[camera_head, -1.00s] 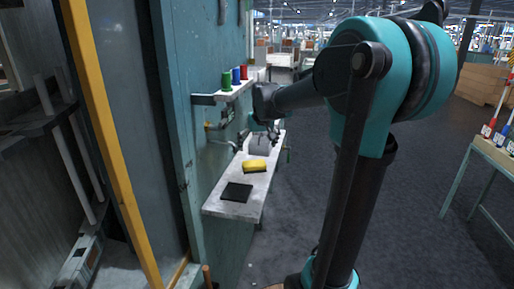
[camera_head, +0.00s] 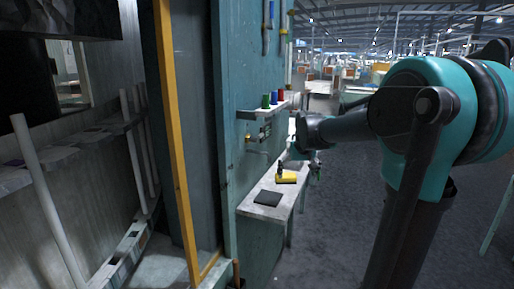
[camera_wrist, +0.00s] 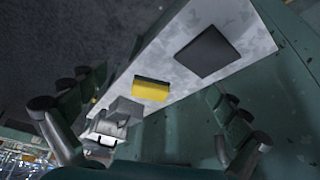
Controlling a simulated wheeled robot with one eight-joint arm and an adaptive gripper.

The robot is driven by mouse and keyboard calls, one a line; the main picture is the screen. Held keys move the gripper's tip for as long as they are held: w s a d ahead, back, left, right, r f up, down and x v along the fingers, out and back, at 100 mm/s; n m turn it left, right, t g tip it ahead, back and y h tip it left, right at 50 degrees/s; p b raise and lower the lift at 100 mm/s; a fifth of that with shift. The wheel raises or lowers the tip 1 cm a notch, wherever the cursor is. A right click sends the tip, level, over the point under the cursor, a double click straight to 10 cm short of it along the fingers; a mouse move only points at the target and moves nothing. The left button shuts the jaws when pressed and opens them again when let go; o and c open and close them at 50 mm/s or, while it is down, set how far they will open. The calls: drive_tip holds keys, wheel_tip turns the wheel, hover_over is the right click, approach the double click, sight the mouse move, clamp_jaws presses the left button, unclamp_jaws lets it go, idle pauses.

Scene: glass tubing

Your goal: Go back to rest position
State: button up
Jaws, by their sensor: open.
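My gripper (camera_head: 301,157) is at the far part of a narrow white bench along the teal wall in the head view. In the wrist view my gripper (camera_wrist: 155,88) has its dark jointed fingers spread wide, one at left and one at right, with nothing held between them. A yellow block (camera_wrist: 151,90) and a dark flat square pad (camera_wrist: 208,52) lie on the white bench (camera_wrist: 180,105) below. In the head view the pad (camera_head: 268,198) is nearer and the yellow block (camera_head: 288,180) farther along.
Green, blue and red spools (camera_head: 274,99) stand on a wall shelf (camera_head: 255,114) above the bench. A grey block (camera_wrist: 126,109) is beyond the yellow one. A yellow post (camera_head: 176,130) and white tubes stand at left. Dark floor (camera_head: 345,190) is open to the right of the bench.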

drive_tip(key=s+d+f, duration=0.2)
drive_tip(key=s+f, duration=0.7)
drive_tip(key=s, duration=0.5)
drive_tip(key=s+d+f, duration=0.2)
drive_tip(key=s+f, duration=0.8)
drive_tip(key=s, duration=0.4)
drive_tip(key=shift+s+f+m+g, duration=0.2)
drive_tip(key=shift+f+m+g, duration=0.1)
drive_tip(key=shift+m, duration=0.1)
drive_tip(key=shift+r, duration=0.1)
